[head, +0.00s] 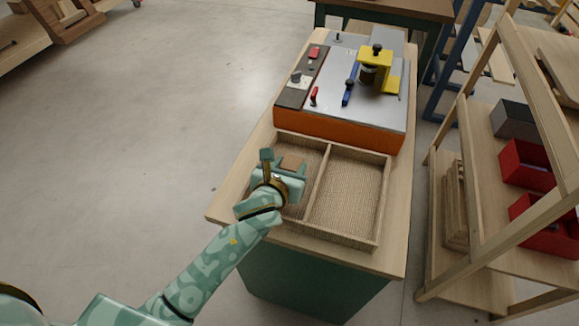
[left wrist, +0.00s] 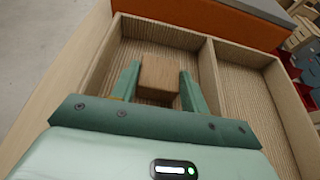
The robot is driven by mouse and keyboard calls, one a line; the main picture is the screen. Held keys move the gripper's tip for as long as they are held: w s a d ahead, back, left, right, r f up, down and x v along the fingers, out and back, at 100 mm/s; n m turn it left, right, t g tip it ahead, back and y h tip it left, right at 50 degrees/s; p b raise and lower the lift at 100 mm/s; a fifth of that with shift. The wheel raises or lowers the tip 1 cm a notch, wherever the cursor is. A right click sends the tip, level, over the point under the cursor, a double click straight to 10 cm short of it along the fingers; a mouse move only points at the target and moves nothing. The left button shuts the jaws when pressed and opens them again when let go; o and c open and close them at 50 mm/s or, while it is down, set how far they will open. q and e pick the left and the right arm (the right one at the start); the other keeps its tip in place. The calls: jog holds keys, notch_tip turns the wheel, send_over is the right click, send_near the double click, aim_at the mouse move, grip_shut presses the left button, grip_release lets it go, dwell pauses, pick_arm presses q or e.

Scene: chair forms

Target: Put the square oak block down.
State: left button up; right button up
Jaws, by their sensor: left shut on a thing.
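The square oak block (left wrist: 158,76) is a small brown wooden piece. In the left wrist view it sits between the two green fingers of my left gripper (left wrist: 157,82), which is shut on it. In the head view my left gripper (head: 281,164) is over the left compartment of a two-part wooden tray (head: 345,241), and the block (head: 292,162) shows at its tips. I cannot tell whether the block touches the tray's floor. My right gripper is not in view.
The tray's right compartment (head: 347,195) is empty. Behind the tray stands an orange machine (head: 340,125) with a grey top and a yellow clamp (head: 392,75). A wooden shelf (head: 480,210) with red bins (head: 527,166) stands at the right. Open floor lies at the left.

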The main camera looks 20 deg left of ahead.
pick_arm(q)
jog(key=o, duration=1)
jog(key=p+v, duration=0.4)
jog(key=v, duration=0.7)
jog(key=shift+s+r, duration=0.1)
jog(key=shift+r, duration=0.15)
jog(key=shift+s, duration=0.35)
